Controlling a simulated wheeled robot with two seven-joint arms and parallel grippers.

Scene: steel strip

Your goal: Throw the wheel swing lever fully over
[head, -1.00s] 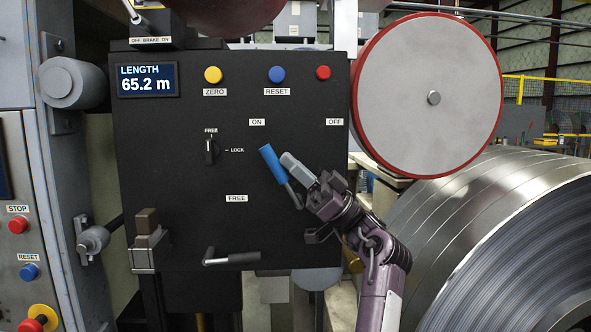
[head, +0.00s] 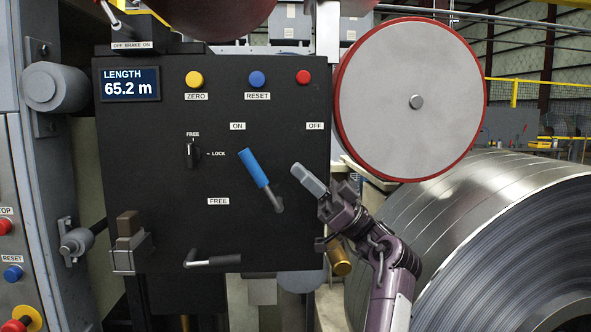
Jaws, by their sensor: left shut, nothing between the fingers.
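A lever with a blue grip (head: 255,168) sits on the black panel (head: 150,230). It leans up and left from its grey pivot, its tip below the ON label (head: 237,126). The OFF label (head: 314,126) is further right. I take this as the wheel swing lever; its name is not shown. My left gripper (head: 303,173) is shut and empty, to the right of the blue grip, with a gap between them in the picture. The measuring wheel (head: 400,75), grey with a red rim, stands above and right of the gripper. My right gripper is not in view.
A FREE/LOCK knob (head: 193,154) and a black-handled lever (head: 212,260) are on the panel. ZERO (head: 194,79) and RESET (head: 257,79) buttons and a red button (head: 303,77) line its top. A steel coil (head: 500,250) fills the right side behind my arm.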

